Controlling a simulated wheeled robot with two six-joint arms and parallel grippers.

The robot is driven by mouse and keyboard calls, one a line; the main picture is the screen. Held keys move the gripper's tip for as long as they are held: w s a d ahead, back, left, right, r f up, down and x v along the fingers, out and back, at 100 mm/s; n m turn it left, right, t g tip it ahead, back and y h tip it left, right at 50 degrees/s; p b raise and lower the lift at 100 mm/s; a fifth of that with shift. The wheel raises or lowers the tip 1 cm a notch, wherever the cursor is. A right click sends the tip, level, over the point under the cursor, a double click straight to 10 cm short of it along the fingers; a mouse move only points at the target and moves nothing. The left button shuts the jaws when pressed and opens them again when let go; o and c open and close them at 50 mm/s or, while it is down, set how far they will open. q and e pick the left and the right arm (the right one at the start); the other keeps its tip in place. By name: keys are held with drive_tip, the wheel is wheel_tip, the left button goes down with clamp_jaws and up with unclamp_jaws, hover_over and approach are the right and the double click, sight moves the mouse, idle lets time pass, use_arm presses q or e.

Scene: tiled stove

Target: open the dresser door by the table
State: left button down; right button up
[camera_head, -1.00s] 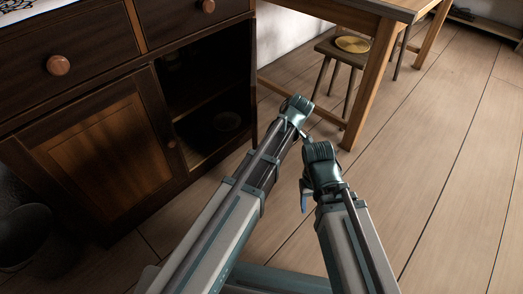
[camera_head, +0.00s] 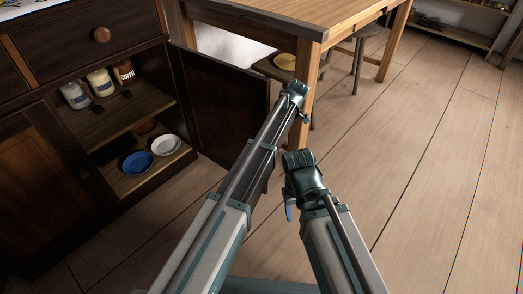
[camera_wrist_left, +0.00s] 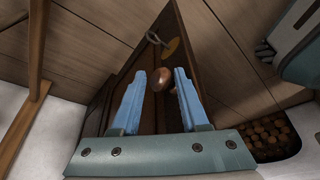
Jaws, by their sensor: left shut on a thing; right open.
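The dresser door (camera_head: 222,108) by the table stands open in the head view, its dark inner face showing beside the open compartment. My left gripper (camera_head: 294,92) is at the door's free edge. In the left wrist view, the round wooden knob (camera_wrist_left: 161,79) lies between the blue fingers of my left gripper (camera_wrist_left: 160,88), which is shut on it. In the head view the knob is hidden behind the door and gripper. My right gripper (camera_head: 290,208) is open and empty above the floor, right of the left arm; its fingers point down.
The wooden table (camera_head: 258,15) stands close behind the door, with a stool (camera_head: 285,62) partly under it. The dresser compartment holds several jars (camera_head: 100,82), a blue bowl (camera_head: 137,163) and a white bowl (camera_head: 166,145). The plank floor (camera_head: 420,150) at right is clear.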

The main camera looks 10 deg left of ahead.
use_arm(q)
drive_tip(key=w+d+n, duration=0.1)
drive_tip(key=w, duration=0.5)
drive_tip(key=shift+w+n+g, duration=0.2)
drive_tip(key=shift+n+g, duration=0.1)
drive_tip(key=shift+n, duration=0.1)
drive_tip(key=shift+c, duration=2.2)
unclamp_jaws()
drive_tip(key=shift+a, duration=0.1)
drive_tip(key=shift+r, duration=0.1)
drive_tip(key=s+p+v, duration=0.1)
drive_tip(key=p+v, duration=0.6)
drive_tip(key=shift+w+d, duration=0.25)
drive_tip(key=shift+w, duration=0.15)
drive_tip(key=shift+s+d+r, duration=0.1)
drive_tip(key=shift+d, duration=0.05)
